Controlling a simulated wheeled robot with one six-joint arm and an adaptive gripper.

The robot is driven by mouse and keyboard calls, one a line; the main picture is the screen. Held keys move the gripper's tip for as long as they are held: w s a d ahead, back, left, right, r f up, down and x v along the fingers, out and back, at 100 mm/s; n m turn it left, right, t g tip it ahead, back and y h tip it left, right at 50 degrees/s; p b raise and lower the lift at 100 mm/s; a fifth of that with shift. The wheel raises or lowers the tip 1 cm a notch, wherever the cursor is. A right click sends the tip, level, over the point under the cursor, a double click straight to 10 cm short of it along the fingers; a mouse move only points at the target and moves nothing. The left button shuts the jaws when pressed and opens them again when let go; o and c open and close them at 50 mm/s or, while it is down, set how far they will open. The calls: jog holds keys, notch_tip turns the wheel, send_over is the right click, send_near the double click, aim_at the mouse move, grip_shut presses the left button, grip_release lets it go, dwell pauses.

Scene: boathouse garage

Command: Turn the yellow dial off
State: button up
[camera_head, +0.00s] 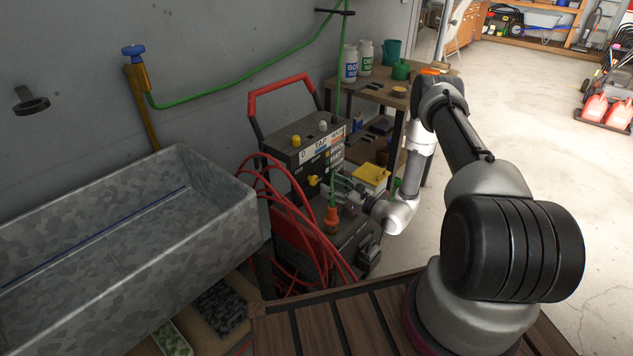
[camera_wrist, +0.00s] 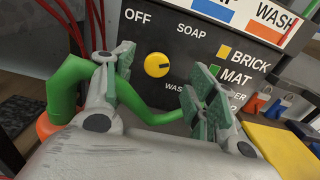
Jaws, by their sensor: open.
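The yellow dial (camera_wrist: 157,65) is a round knob on the dark panel of the pressure washer (camera_head: 318,160). Its dark mark points to the right in the wrist view. OFF is printed up and left of it, SOAP up and right, and a partly hidden WASH label below. In the head view the dial (camera_head: 313,180) is small on the front panel. My gripper (camera_wrist: 160,85) is open, its green-padded fingers apart, with the dial showing between and beyond them. In the head view my gripper (camera_head: 340,187) is just right of the dial. I cannot tell whether it touches.
A green hose (camera_wrist: 150,112) runs low between the fingers. Red hose (camera_head: 285,220) loops around the machine's left. A yellow knob (camera_head: 296,141) is on its top. A stone sink (camera_head: 225,190) stands left, a wooden shelf (camera_head: 375,93) behind. Concrete floor (camera_head: 530,110) is open at right.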

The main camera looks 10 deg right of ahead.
aim_at(315, 180)
jog(key=x, duration=0.3)
jog(key=f+x, duration=0.1)
jog(key=x, duration=0.3)
jog(key=shift+w+a+f, duration=0.1)
jog(key=shift+w+f, duration=0.05)
jog(key=shift+f, duration=0.05)
jog(key=shift+c, duration=0.2)
